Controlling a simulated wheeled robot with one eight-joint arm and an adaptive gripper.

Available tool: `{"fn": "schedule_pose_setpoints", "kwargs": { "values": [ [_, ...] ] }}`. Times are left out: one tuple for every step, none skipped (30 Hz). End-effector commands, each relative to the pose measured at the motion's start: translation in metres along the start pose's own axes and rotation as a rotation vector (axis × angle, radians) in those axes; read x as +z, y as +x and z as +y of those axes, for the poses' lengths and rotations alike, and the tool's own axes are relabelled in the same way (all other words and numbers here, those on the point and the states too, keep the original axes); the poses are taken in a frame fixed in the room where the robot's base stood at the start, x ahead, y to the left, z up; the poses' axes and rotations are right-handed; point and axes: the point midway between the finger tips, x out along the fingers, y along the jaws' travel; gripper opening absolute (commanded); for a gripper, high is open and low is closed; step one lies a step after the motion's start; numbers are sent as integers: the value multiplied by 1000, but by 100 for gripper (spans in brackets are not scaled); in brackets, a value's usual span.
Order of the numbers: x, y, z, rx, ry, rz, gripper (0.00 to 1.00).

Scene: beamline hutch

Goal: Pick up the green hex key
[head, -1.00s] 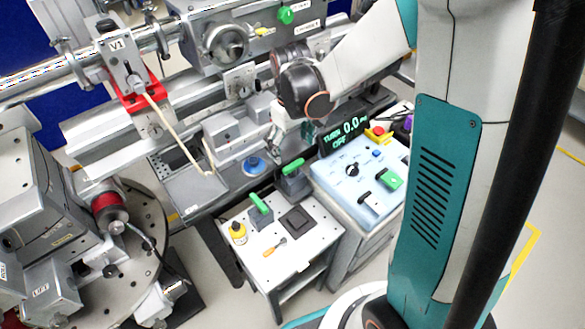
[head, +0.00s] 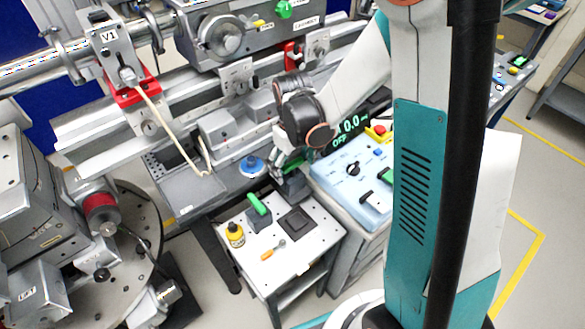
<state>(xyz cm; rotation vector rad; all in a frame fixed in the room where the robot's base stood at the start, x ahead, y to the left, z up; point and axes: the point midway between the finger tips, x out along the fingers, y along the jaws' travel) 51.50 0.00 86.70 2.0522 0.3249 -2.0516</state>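My gripper (head: 280,168) points down right at that right block. Its fingers are small and partly covered by my wrist, so whether they are open, shut or touching is unclear.
The cart top (head: 305,258) also holds a yellow bottle (head: 235,235), an orange-handled screwdriver (head: 272,250) and a dark square pad (head: 296,222). A blue control box (head: 350,180) stands close on the right. The rail bench with a blue knob (head: 252,166) lies behind.

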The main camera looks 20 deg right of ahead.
Motion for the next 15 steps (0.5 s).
{"fn": "schedule_pose_setpoints", "kwargs": {
  "values": [
    [0,0,0,0,0,0,72],
    [0,0,0,0,0,0,65],
    [0,0,0,0,0,0,56],
    [0,0,0,0,0,0,49],
    [0,0,0,0,0,0,42],
    [0,0,0,0,0,0,33],
    [0,0,0,0,0,0,33],
    [0,0,0,0,0,0,33],
    [0,0,0,0,0,0,33],
    [0,0,0,0,0,0,33],
    [0,0,0,0,0,0,33],
    [0,0,0,0,0,0,33],
    [0,0,0,0,0,0,33],
    [0,0,0,0,0,0,33],
    [0,0,0,0,0,0,33]
  ]
}}
